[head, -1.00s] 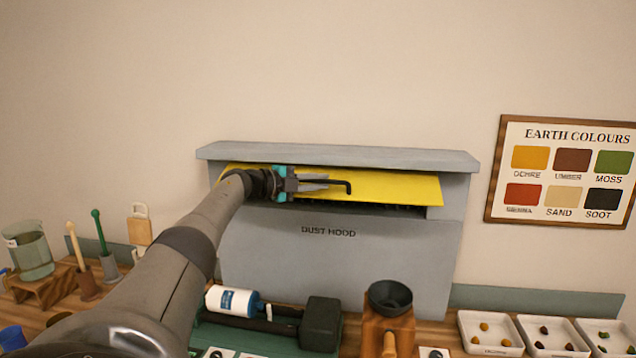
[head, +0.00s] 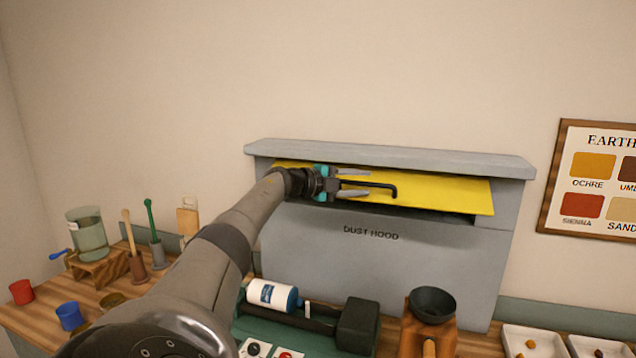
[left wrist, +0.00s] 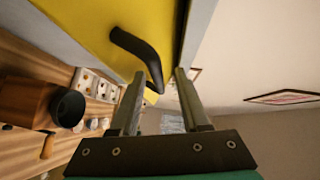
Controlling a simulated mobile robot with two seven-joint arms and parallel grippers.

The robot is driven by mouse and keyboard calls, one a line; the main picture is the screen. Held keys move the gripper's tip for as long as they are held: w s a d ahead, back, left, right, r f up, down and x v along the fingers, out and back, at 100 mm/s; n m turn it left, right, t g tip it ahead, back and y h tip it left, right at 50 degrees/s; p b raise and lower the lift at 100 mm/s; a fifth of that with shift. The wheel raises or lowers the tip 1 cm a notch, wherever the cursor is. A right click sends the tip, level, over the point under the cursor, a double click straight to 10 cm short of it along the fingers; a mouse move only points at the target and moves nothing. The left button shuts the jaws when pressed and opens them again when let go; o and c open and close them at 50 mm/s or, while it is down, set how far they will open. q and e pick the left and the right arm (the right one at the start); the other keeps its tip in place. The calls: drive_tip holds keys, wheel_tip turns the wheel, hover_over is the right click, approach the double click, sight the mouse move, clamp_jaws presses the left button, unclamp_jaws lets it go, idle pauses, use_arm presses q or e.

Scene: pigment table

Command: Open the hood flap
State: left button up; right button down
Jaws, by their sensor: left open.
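The hood flap (head: 450,192) is a yellow panel across the upper front of the grey dust hood (head: 400,262). It sits tilted, with a dark gap under its lower edge. A black bent handle (head: 385,187) is on the flap. My left gripper (head: 368,183) is open in front of the flap, its fingers at the handle. In the left wrist view, the handle (left wrist: 138,52) reaches down to the space between the open fingertips (left wrist: 160,75); whether they touch it I cannot tell. My right gripper is not in view.
Below the hood stand a green base with a white bottle (head: 272,295), a wooden stand with a dark bowl (head: 432,304) and white trays (head: 532,342). A glass jar (head: 88,235), brushes and cups are at left. The wall above the hood is clear.

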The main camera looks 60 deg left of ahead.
use_arm(q)
drive_tip(key=shift+s+r, duration=0.1)
drive_tip(key=shift+s, duration=0.7)
drive_tip(key=shift+s+a+r+b, duration=0.1)
drive_tip(key=shift+s+a+b, duration=0.1)
drive_tip(key=shift+s+b, duration=0.5)
drive_tip(key=shift+s+d+r, duration=0.1)
drive_tip(key=shift+s, duration=0.3)
drive_tip(key=shift+s+a+b, duration=0.2)
drive_tip(key=shift+s+b, duration=0.35)
drive_tip(key=shift+b, duration=0.05)
drive_tip(key=shift+s+b, duration=0.3)
drive_tip(key=shift+s, duration=0.05)
drive_tip(key=s+r, duration=0.2)
drive_tip(key=s, duration=0.6)
drive_tip(key=shift+a+b, duration=0.3)
drive_tip(key=shift+b, duration=0.1)
